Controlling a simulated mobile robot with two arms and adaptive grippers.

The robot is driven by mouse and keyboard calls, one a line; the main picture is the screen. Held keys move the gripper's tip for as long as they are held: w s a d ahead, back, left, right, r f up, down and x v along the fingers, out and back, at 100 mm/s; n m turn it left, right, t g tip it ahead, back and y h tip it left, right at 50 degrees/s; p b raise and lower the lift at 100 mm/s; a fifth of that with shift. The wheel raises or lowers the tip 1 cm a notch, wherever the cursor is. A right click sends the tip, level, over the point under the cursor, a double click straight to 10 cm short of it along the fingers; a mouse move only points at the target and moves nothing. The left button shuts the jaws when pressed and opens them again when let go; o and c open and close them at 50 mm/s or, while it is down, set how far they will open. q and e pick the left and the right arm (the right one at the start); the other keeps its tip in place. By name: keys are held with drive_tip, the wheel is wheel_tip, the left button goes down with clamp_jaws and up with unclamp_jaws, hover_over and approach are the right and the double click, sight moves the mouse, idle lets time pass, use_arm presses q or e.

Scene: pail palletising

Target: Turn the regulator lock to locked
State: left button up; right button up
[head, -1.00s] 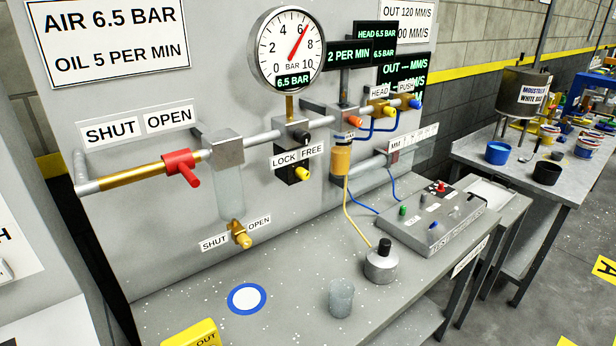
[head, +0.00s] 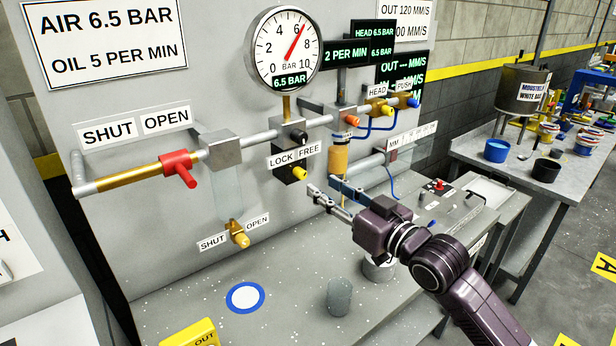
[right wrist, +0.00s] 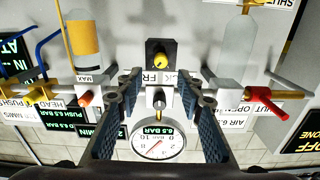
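The regulator lock is a yellow knob (head: 299,173) on a dark block under the LOCK / FREE label (head: 294,155). I cannot tell clearly which word it points to. In the right wrist view, upside down, the yellow knob (right wrist: 159,60) shows beyond the fingers, near the middle. My right gripper (head: 322,186) is open and empty, a short way right of and in front of the lock, apart from it. In the right wrist view its two fingers (right wrist: 162,88) stand wide on either side of the label and gauge. My left gripper is not in view.
A round gauge (head: 288,48) reading 6.5 bar sits above the lock. A red valve handle (head: 180,168) is to the left, a brass drain valve (head: 238,235) lower down. A clear cup (head: 339,297) and blue ring (head: 245,297) are on the bench.

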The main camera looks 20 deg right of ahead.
sight(304, 175)
drive_tip(key=p+x, duration=0.1)
drive_tip(key=x, duration=0.4)
drive_tip(key=shift+w+a+p, duration=0.15)
drive_tip(key=shift+w+p, duration=0.1)
drive_tip(key=shift+p, duration=0.15)
drive_tip(key=shift+w+a+f, duration=0.1)
drive_tip(key=shift+w+a, duration=0.2)
drive_tip(key=shift+w, duration=0.35)
drive_tip(key=shift+c, duration=0.4)
clamp_jaws()
